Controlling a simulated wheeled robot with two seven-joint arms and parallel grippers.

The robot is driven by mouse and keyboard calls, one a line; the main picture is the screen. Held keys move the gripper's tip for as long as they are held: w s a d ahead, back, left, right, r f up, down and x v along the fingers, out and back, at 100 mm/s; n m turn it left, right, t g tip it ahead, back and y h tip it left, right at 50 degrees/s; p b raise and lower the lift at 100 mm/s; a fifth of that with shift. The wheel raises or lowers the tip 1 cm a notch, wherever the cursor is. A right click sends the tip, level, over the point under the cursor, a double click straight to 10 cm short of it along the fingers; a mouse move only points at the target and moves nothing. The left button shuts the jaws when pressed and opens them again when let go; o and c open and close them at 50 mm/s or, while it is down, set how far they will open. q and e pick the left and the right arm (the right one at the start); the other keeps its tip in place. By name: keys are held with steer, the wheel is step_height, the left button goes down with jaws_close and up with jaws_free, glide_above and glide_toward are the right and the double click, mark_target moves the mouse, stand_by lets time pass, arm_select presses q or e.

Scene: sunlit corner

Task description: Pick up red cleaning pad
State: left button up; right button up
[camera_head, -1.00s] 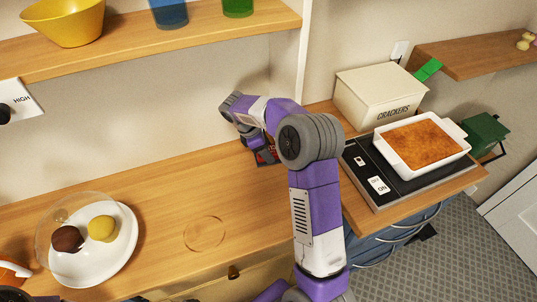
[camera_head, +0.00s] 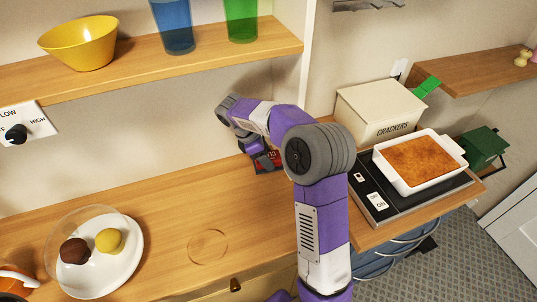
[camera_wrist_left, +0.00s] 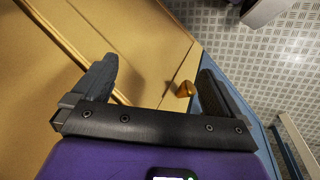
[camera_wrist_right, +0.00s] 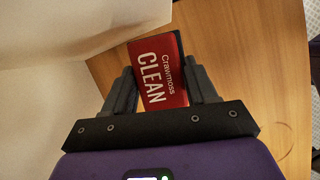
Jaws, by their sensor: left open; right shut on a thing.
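The red cleaning pad (camera_wrist_right: 160,72) shows in the right wrist view, with white lettering "Crawmoss CLEAN" on its face. My right gripper (camera_wrist_right: 165,88) is shut on it, one finger at each side. In the head view a small part of the red pad (camera_head: 266,160) shows at the back of the wooden counter, mostly hidden by my right gripper (camera_head: 262,158) and arm. I cannot tell whether the pad touches the counter. My left gripper (camera_wrist_left: 155,85) is open and empty in the left wrist view, over a wooden drawer front with a brass knob (camera_wrist_left: 185,89).
A plate (camera_head: 105,275) with a brown and a yellow round item stands at the counter's left. A white dish (camera_head: 450,160) of baked food sits on a black cooktop (camera_head: 385,201) at the right. A crackers box (camera_head: 370,110) stands behind it. The counter's middle is clear.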

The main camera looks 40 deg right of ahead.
steer(key=s+a+p, duration=0.1)
steer(key=s+a, duration=0.8)
steer(key=a, duration=0.5)
steer(key=shift+s+a, duration=0.25)
steer(key=shift+a, duration=0.05)
